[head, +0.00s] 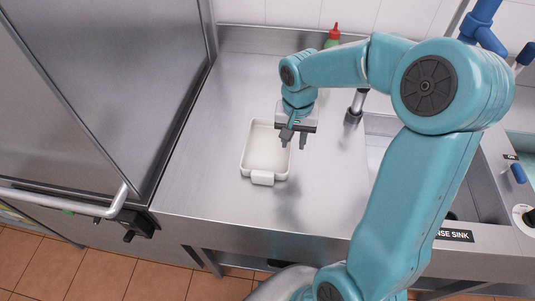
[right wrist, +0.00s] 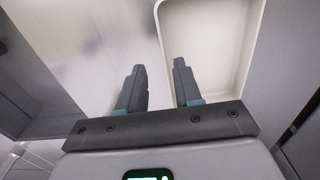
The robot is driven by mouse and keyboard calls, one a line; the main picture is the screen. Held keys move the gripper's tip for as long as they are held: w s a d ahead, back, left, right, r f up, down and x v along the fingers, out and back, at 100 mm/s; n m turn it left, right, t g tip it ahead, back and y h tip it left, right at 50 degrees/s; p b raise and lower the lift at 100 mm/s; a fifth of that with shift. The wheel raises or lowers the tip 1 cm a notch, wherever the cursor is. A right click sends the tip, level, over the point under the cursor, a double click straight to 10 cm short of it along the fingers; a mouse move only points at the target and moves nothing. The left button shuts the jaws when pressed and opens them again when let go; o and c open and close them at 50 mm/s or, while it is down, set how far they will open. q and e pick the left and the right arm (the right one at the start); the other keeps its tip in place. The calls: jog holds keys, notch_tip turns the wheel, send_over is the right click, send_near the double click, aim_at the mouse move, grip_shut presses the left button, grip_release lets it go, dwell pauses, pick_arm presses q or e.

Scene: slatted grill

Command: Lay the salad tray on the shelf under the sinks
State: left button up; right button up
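The salad tray is a white, shallow, rectangular tray (head: 262,178) with rounded corners and a tab at its near end. It looks empty and lies on the steel counter. My right gripper (head: 295,140) is open and empty over the tray's right long side. In the right wrist view, the open fingers (right wrist: 159,67) point toward the tray's rim (right wrist: 162,30), one finger over the inside and the other outside. I cannot tell how far above the rim they are. The shelf under the sinks is mostly hidden below the counter. My left gripper is not in view.
A steel counter (head: 215,130) has free room around the tray. A sink (head: 380,130) is at the right, partly behind my right arm, with a label (head: 455,235) on the front edge. A steel appliance with a bar handle (head: 60,203) stands left. A red-capped bottle (head: 333,36) stands at the back.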

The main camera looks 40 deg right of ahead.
jog(key=f, duration=0.3)
jog(key=f+p, duration=0.1)
jog(key=f, duration=0.1)
jog(key=shift+w+f, duration=0.25)
jog(key=shift+a, duration=0.1)
jog(key=shift+c, duration=0.3)
grip_shut()
jog(key=shift+r, duration=0.15)
notch_tip(320, 180, up, 20)
